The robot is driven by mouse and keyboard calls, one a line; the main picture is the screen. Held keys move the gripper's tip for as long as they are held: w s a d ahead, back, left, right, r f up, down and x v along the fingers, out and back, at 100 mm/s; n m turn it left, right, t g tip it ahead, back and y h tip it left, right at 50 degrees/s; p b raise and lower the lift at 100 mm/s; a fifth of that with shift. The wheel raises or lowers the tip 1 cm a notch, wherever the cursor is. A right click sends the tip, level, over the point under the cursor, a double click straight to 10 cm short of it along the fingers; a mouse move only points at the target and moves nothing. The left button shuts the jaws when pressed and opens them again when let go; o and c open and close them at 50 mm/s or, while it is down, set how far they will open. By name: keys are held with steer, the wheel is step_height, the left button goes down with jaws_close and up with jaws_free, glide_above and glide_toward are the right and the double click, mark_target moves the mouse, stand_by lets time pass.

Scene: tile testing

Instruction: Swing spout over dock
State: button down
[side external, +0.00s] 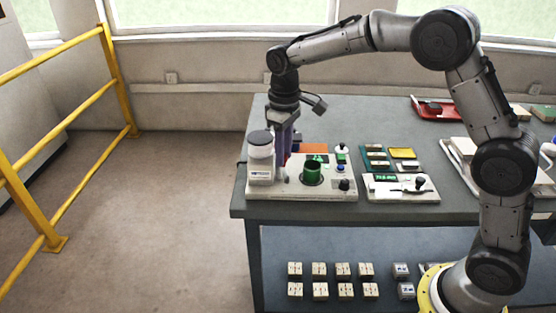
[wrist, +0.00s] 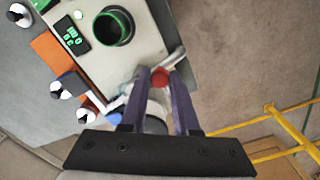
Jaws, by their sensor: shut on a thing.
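A short pale bar (wrist: 175,57) sticks out near the fingertips and may be the spout arm. The green round cup (side external: 312,172), likely the dock, stands on the unit to the gripper's right; it also shows in the wrist view (wrist: 113,26). The spout's outlet is hard to make out.
A smaller panel (side external: 402,190) with a black lever stands to the right, with small trays behind it. A red tray (side external: 440,108) lies at the back right. Several small blocks sit on the lower shelf. A yellow railing (side external: 70,100) stands at the left.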

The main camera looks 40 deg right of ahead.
steer(key=shift+w+d+r, duration=0.1)
steer(key=shift+d, duration=0.15)
steer(key=shift+s+d, duration=0.25)
steer(key=shift+d, duration=0.3)
steer(key=shift+s+d, duration=0.1)
steer(key=shift+d, duration=0.45)
steer(key=shift+d, duration=0.7)
